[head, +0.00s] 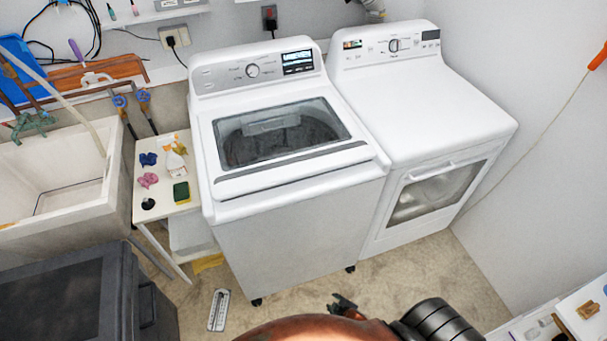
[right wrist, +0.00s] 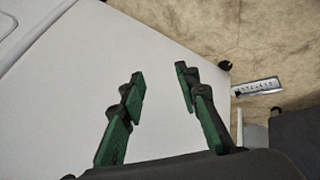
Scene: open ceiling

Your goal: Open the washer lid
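The washer (head: 290,235) is a white top-loader in the middle of the head view. Its lid (head: 290,163) lies shut, a white panel with a dark glass window and a grey strip along the front edge. My right gripper (head: 343,303) shows small and dark at the bottom of the head view, in front of the washer and apart from it, partly hidden by my arm. In the right wrist view its two green-padded fingers (right wrist: 160,84) are spread and empty, with a white appliance panel (right wrist: 60,100) behind them. My left gripper is not in view.
A white dryer (head: 425,100) stands close against the washer's right side. On the left are a small table (head: 146,207) with sponges and bottles, a utility sink (head: 112,170) and a dark bin (head: 112,290). Open floor (head: 410,270) lies in front of the machines.

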